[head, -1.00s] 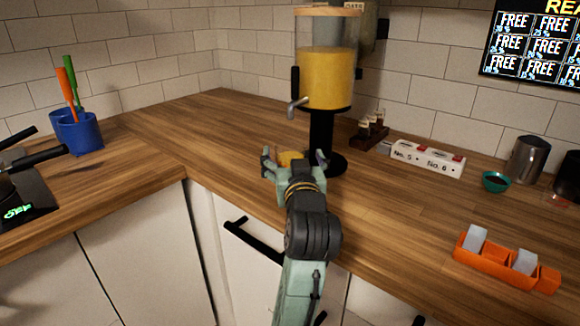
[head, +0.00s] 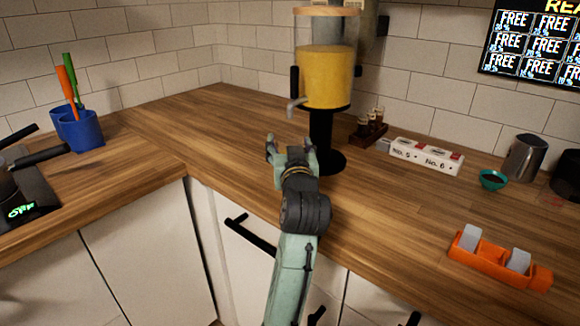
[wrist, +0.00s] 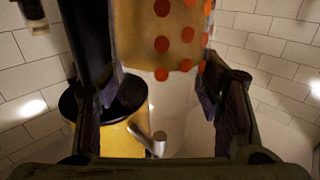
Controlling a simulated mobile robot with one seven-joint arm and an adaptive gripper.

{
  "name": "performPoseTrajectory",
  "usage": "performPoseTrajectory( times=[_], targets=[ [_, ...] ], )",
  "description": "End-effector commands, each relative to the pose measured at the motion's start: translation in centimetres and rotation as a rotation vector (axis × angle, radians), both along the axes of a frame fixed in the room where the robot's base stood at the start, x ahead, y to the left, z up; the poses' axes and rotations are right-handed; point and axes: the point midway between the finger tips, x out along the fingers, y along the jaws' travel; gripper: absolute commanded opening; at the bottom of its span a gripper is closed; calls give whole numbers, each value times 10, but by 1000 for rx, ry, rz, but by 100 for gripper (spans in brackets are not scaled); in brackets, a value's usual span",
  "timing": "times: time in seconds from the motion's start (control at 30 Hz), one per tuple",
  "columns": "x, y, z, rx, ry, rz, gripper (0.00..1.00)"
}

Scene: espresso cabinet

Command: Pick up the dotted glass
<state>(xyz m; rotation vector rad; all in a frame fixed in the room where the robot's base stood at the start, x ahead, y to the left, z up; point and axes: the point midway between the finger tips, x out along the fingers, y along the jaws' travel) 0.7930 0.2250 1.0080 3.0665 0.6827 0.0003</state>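The dotted glass (wrist: 175,38) shows at the top middle of the wrist view, yellowish-tan with orange dots. It lies between the two fingers of my gripper (wrist: 165,85), whose tips appear to meet its sides. The wrist view is upside down, and the far part of the glass is cut off by the frame. In the head view my gripper (head: 290,145) is over the counter, just left of the juice dispenser's stand. The glass is hidden there behind my gripper, so I cannot tell whether it touches the counter.
The yellow juice dispenser (head: 325,78) stands close behind and right of my gripper; its tap (head: 297,105) juts out nearby.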

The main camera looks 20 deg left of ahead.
Motion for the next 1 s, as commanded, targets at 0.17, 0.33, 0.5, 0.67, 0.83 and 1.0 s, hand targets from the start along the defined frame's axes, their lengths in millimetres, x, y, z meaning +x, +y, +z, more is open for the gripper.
performPoseTrajectory(
  times=[0.17, 0.33, 0.5, 0.67, 0.83, 1.0],
  targets=[
    [0, 0, 0, 0, 0, 0, 46],
    [0, 0, 0, 0, 0, 0, 34],
    [0, 0, 0, 0, 0, 0, 23],
    [0, 0, 0, 0, 0, 0, 12],
    [0, 0, 1, 0, -1, 0, 5],
    [0, 0, 1, 0, -1, 0, 5]
  ],
)
